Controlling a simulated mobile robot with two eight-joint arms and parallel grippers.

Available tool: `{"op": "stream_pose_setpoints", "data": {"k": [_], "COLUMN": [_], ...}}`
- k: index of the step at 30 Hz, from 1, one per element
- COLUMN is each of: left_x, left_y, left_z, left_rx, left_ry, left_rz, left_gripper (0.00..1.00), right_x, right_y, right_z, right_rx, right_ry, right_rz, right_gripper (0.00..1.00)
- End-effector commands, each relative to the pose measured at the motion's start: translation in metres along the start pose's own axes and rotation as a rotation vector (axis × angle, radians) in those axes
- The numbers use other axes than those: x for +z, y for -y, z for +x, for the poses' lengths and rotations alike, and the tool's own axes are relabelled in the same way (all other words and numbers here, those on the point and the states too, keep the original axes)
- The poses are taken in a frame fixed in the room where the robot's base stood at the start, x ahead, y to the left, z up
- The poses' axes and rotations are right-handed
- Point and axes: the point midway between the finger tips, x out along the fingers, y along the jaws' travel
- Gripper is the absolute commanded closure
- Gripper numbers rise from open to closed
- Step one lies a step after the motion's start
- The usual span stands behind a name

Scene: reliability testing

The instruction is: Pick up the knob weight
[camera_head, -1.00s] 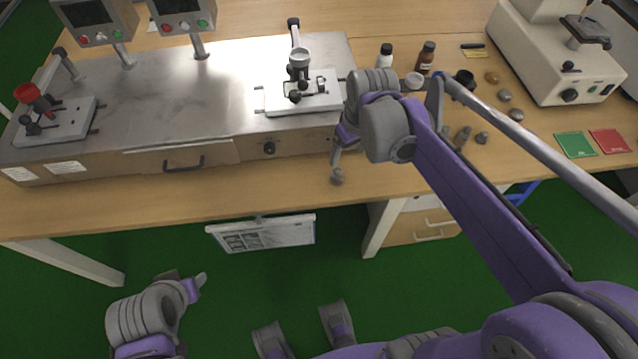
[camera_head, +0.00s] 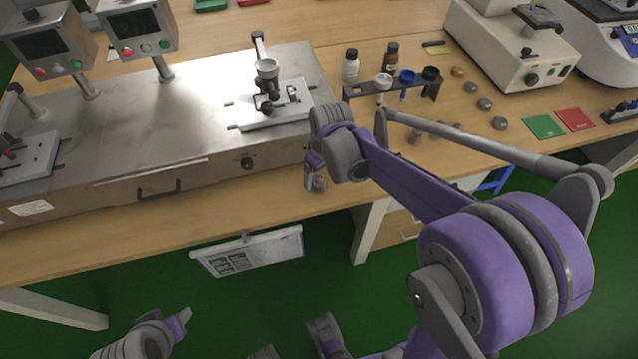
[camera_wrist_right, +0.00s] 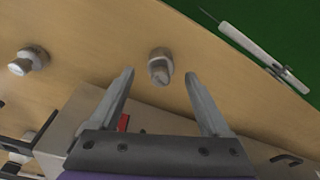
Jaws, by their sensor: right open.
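A small grey metal knob weight (camera_head: 319,184) stands on the wooden bench near its front edge. In the right wrist view the knob weight (camera_wrist_right: 159,68) lies between the fingertips, slightly ahead of them, with a gap on each side. My right gripper (camera_wrist_right: 159,76) is open and empty, pointing at it. In the head view my right gripper (camera_head: 313,176) is right beside the weight, its fingers partly hidden by the wrist. My left gripper (camera_head: 178,324) is low at the left, away from the bench; its finger opening is not clear.
A second weight (camera_wrist_right: 30,60) stands to the left in the wrist view. A steel-topped shear machine (camera_head: 170,110) is close to my right gripper on its left. A funnel rack (camera_head: 405,88), bottles (camera_head: 351,66) and pebbles (camera_head: 484,104) are behind.

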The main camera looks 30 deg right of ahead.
Motion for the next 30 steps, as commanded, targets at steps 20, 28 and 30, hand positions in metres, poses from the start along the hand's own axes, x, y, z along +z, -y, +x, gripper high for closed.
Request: {"op": "stream_pose_setpoints", "data": {"k": [20,28,30], "left_x": [0.002,0.002,0.002], "left_y": [0.0,0.0,0.0], "left_z": [0.003,0.003,0.003], "left_rx": [0.0,0.0,0.0], "left_ry": [0.001,0.001,0.001], "left_rz": [0.0,0.0,0.0], "left_gripper": [0.5,0.5,0.5], "right_x": [0.0,0.0,0.0], "right_y": [0.001,0.001,0.001], "right_z": [0.019,0.019,0.019], "right_rx": [0.0,0.0,0.0], "right_ry": [0.0,0.0,0.0], "right_rz": [0.0,0.0,0.0], "right_gripper": [0.65,1.0,1.0]}}
